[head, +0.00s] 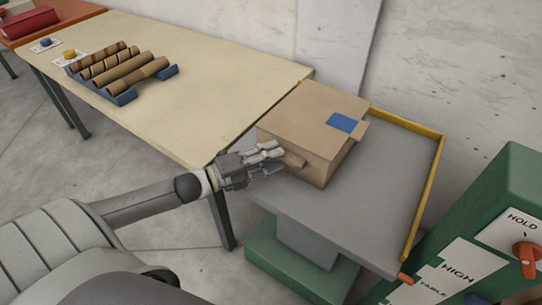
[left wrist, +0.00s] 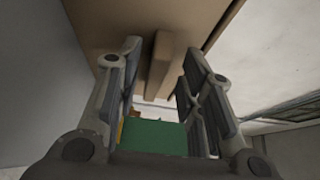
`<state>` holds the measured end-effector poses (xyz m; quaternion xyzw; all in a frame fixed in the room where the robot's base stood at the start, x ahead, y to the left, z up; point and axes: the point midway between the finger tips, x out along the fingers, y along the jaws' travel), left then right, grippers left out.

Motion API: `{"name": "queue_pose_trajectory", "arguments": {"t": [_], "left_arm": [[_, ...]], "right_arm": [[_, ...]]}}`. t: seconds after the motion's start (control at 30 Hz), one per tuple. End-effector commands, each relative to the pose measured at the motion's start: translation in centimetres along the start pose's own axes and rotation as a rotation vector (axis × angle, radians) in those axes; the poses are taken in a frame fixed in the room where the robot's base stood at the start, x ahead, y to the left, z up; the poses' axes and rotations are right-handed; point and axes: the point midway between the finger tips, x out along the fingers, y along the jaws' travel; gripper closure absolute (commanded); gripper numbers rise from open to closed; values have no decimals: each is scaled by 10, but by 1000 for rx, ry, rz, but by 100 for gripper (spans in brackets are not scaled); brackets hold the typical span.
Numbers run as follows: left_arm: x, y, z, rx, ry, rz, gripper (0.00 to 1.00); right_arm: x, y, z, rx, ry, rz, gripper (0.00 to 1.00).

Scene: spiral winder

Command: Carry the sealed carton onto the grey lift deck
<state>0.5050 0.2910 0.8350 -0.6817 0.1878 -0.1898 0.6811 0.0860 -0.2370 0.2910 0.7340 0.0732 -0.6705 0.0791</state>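The sealed carton (head: 300,115), a tan box with a blue patch (head: 345,123) and small protruding handles, is upright at the table side of the grey lift deck (head: 385,185). It appears to sit on the deck; its far lower edges are hidden. My left gripper (head: 278,160) is at the carton's near-left face, by a handle (head: 295,160). In the left wrist view the gripper (left wrist: 160,85) is open, its fingers on either side of the handle (left wrist: 160,62), with visible gaps. The carton's underside (left wrist: 130,25) shows above. My right gripper is not in view.
A cream table (head: 200,75) stands left of the deck, with a blue rack (head: 125,97) of brown tubes. A yellow rail (head: 425,200) edges the deck's far and right sides. A green control box (head: 515,190) stands at right. The deck's right part is bare.

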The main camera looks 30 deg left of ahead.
Motion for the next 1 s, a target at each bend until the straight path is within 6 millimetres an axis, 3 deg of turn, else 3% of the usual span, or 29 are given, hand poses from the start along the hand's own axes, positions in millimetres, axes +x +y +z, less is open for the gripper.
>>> {"name": "queue_pose_trajectory", "arguments": {"t": [0.37, 1.0], "left_arm": [[-15, 1, 0, -1, -2, 3, 64], [-104, 0, 0, -2, -2, 2, 64]], "right_arm": [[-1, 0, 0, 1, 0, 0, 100], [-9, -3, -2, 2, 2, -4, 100]]}}
